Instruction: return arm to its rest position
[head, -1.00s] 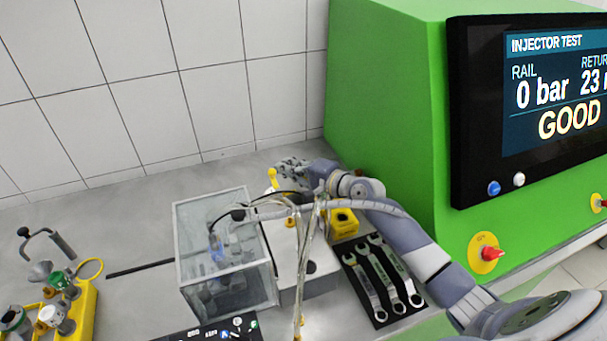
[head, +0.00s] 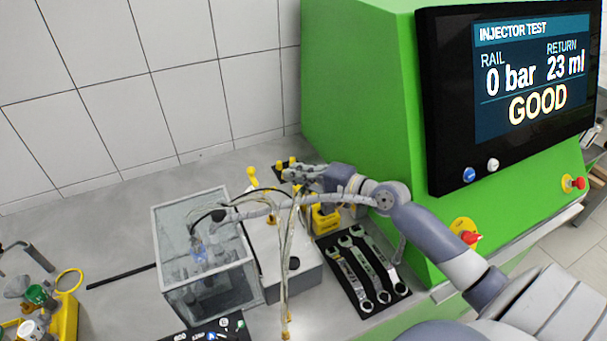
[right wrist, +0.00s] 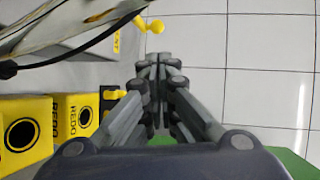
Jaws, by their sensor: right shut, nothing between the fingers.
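My right arm (head: 440,230) reaches in from the lower right across the front of the green testbench. My right gripper (head: 300,173) is above the bench top, near the yellow REDO boxes. In the right wrist view the right gripper (right wrist: 157,72) shows its fingers together with nothing between them. My left gripper is in neither view.
A clear chamber (head: 205,260) with hoses and a grey block (head: 290,268) stand left of the arm. A wrench tray (head: 362,272) lies below it. The green cabinet (head: 365,100) carries a screen (head: 530,85) reading GOOD. Yellow boxes (right wrist: 72,125) sit close to the gripper.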

